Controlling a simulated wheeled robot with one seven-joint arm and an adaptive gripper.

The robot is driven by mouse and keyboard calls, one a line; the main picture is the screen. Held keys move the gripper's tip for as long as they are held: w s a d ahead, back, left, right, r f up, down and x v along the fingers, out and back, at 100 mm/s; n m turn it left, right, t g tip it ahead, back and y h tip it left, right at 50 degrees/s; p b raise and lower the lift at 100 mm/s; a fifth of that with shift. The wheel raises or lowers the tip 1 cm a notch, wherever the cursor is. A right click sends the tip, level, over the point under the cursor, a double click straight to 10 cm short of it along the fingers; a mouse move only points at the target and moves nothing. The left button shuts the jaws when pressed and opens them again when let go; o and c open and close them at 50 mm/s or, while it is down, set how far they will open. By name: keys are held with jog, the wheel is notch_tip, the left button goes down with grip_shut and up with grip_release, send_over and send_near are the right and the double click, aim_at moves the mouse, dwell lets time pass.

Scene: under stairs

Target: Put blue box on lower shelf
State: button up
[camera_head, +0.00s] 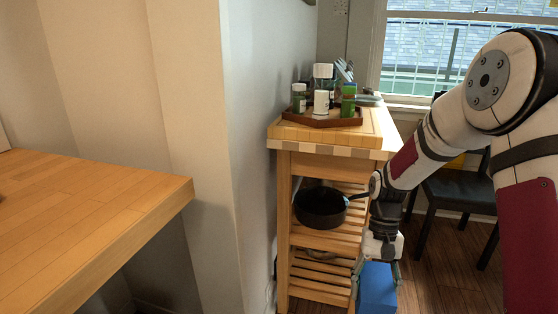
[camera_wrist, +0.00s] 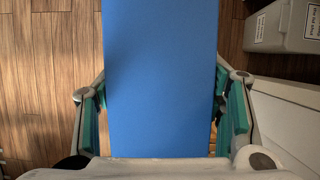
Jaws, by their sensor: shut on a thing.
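The blue box (camera_head: 377,289) hangs upright below my gripper (camera_head: 376,272) in the head view, in front of the right side of a wooden cart. In the wrist view the blue box (camera_wrist: 160,75) fills the middle, between the teal finger pads of my gripper (camera_wrist: 162,110). My gripper is shut on the box. The cart's lower shelf (camera_head: 318,287) is a slatted board near the bottom of the head view, left of the box. Its right end is partly hidden by my gripper and the box.
A black pan (camera_head: 320,207) sits on the cart's middle shelf (camera_head: 325,240), its handle pointing right towards my arm. A tray (camera_head: 322,118) with jars stands on the cart top (camera_head: 285,131). A dark chair (camera_head: 460,190) is at right, a wooden table (camera_head: 85,215) at left. Grey bins (camera_wrist: 283,27) show in the wrist view.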

jog(key=s+a+r+n, duration=0.1)
jog(key=r, duration=0.2)
jog(key=s+a+r+n, duration=0.1)
jog(key=r, duration=0.2)
jog(key=s+a+r+h, duration=0.1)
jog(key=r, duration=0.1)
jog(key=shift+s+r+n+p, duration=0.35)
jog(key=shift+s+r+n, duration=0.05)
jog(key=p+v, duration=0.2)
jog(key=p, duration=0.1)
notch_tip(320, 180, up, 14)
jog(key=s+p, duration=0.3)
jog(key=p, duration=2)
jog(key=shift+r+p, duration=0.15)
jog(key=shift+p, duration=0.15)
jog(key=shift+d, duration=0.1)
